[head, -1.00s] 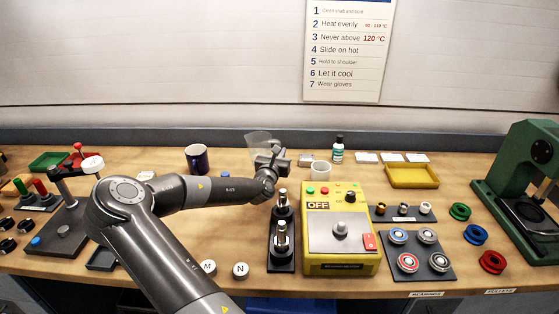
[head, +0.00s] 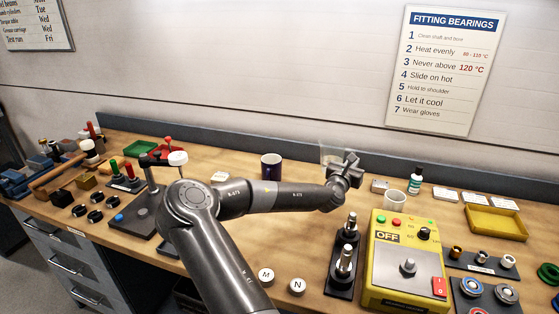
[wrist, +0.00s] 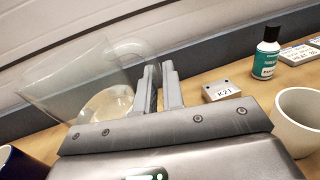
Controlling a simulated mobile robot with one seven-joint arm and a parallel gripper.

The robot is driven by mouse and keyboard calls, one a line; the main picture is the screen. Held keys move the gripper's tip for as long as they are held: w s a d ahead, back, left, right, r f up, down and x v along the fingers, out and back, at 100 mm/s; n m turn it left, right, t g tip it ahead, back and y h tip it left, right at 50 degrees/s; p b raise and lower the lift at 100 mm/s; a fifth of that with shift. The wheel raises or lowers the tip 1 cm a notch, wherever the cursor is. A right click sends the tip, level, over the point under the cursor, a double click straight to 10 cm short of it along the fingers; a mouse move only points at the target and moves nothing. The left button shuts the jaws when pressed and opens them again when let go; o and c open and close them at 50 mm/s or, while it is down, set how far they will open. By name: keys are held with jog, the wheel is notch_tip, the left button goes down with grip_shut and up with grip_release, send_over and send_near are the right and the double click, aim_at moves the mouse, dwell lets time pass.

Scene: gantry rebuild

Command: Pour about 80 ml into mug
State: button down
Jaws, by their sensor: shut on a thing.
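My gripper (head: 343,164) is shut on the handle of a clear, see-through jug (head: 329,152) and holds it above the bench. In the wrist view the jug (wrist: 60,84) stands left of the fingers (wrist: 160,84), with a pale yellowish layer low inside that looks like liquid. The jug looks tilted in that view, but the camera is tilted too. A dark blue mug (head: 271,167) stands upright on the bench, left of my gripper; its rim shows at the wrist view's lower left corner. A white cup (head: 394,203) stands right of my gripper and looks empty in the wrist view (wrist: 301,125).
A small labelled block (head: 380,186) and a dark-capped bottle (head: 415,180) stand near the white cup. A yellow heater box (head: 404,262) and a stand with metal posts (head: 343,265) are in front. A yellow tray (head: 497,222) is at right. Bare bench lies around the blue mug.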

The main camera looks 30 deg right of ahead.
aim_at(323, 170)
jog(key=shift+w+a+f+n+t+y, duration=0.4)
jog(key=shift+w+a+f+t, duration=0.2)
jog(key=shift+w+f, duration=0.5)
jog(key=shift+w+a+f+n+t+y, duration=0.35)
jog(key=shift+w+a+f+t+y, duration=0.35)
jog(key=shift+f, duration=0.65)
jog(key=shift+w+a+f+n+t+y, duration=0.35)
jog(key=shift+w+a+f, duration=0.35)
jog(key=shift+w+f, duration=0.45)
jog(key=shift+s, duration=0.1)
jog(key=shift+w+a+r+n, duration=0.2)
jog(key=shift+a+r+n, duration=0.05)
jog(key=shift+r+n, duration=0.3)
jog(key=shift+w+a+r+n, duration=0.2)
jog(key=shift+r+n, duration=0.2)
jog(key=shift+n, duration=0.15)
jog(key=shift+w+a+r+n, duration=0.25)
jog(key=shift+r+n, duration=0.15)
jog(key=shift+n, duration=0.05)
jog(key=shift+w+a+r+n, duration=0.2)
jog(key=shift+r+n, duration=0.15)
jog(key=shift+n, duration=0.1)
jog(key=w+a+r+n, duration=0.3)
jog(key=r+n, duration=0.3)
jog(key=r, duration=0.2)
jog(key=shift+w+a+r, duration=0.2)
jog(key=shift+a+r, duration=0.05)
jog(key=shift+r, duration=0.05)
